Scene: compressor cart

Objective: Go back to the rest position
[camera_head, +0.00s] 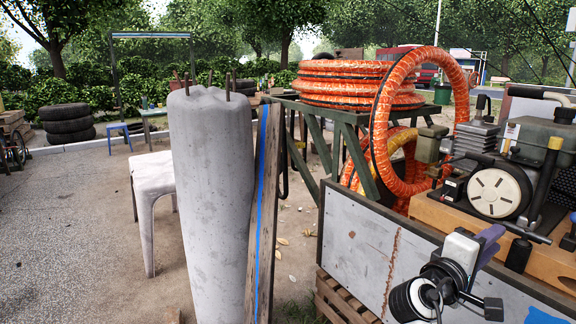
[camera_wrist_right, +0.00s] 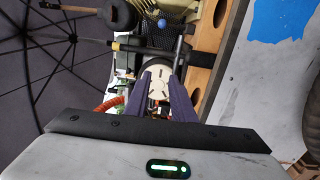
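My right gripper (camera_head: 490,240) is in the lower right of the head view, in front of the compressor (camera_head: 500,190). It has dark purple fingers. In the right wrist view its two fingers (camera_wrist_right: 160,75) stand apart with nothing held between them. The compressor's pale round cover (camera_wrist_right: 158,88) shows beyond the gap. My left gripper is not in the head view.
A grey-panelled cart or box (camera_head: 360,250) stands below the compressor. Orange hose coils (camera_head: 360,80) rest on a green metal stand (camera_head: 330,125). A concrete pillar (camera_head: 210,190) rises at centre left, beside a white stool (camera_head: 153,180). Gravel ground (camera_head: 70,230) at left is open.

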